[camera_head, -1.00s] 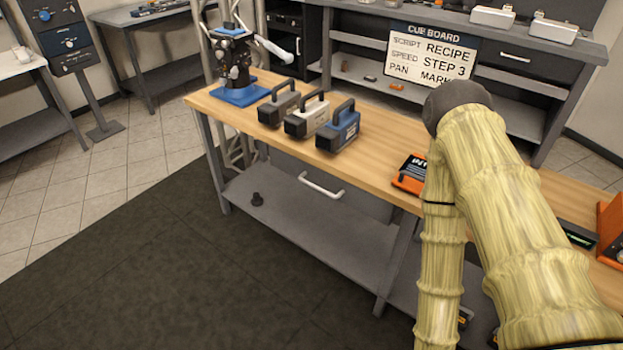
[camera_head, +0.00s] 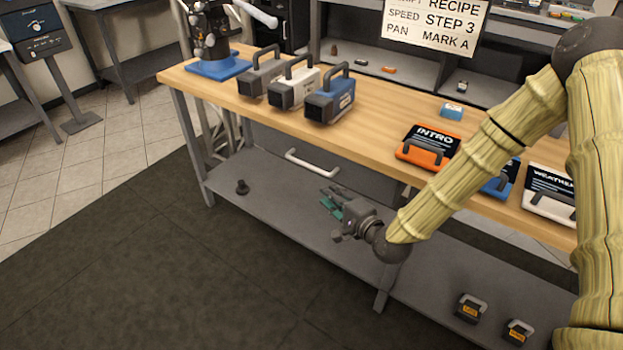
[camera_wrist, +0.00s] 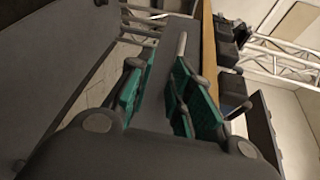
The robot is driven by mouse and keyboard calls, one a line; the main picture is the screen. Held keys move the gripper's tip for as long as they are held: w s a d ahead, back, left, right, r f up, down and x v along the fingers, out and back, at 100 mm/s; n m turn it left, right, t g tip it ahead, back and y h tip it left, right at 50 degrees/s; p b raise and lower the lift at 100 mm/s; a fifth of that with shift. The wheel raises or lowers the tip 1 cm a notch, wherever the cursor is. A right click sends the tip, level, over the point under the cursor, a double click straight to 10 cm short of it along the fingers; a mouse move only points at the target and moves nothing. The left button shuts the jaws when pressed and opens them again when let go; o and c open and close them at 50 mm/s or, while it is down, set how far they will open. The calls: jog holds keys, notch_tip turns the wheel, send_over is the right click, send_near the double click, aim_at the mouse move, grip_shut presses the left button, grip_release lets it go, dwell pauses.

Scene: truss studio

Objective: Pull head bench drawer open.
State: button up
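The head bench drawer is a grey panel (camera_head: 268,140) under the wooden bench top, with a pale bar handle (camera_head: 318,165). It looks shut, with its front under the top's edge. My gripper (camera_head: 328,202) is in front of the drawer, below and to the right of the handle in the head view, pointing towards the bench. In the wrist view, the green-padded fingers of my gripper (camera_wrist: 160,82) are spread apart with nothing between them. The handle (camera_wrist: 181,44) shows beyond the fingertips, nearer the right finger. The gripper appears apart from it.
Three box-shaped devices with handles, one blue (camera_head: 331,98), stand on the wooden top (camera_head: 385,110). An orange INTRO case (camera_head: 428,148) lies farther right. The grey lower shelf (camera_head: 290,220) runs under the drawer, with a small dark knob (camera_head: 242,187). Open floor lies in front.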

aim_at(311, 166)
jog(key=shift+m+t+y, duration=0.3)
jog(key=shift+m+t, duration=0.1)
jog(key=shift+m, duration=0.1)
jog(key=r+x, duration=0.1)
jog(key=x, duration=0.7)
jog(key=r+x, duration=0.1)
jog(key=x, duration=0.3)
jog(key=shift+w+d+r, duration=0.2)
jog(key=shift+w+r, duration=0.15)
jog(key=shift+c, duration=0.4)
grip_shut()
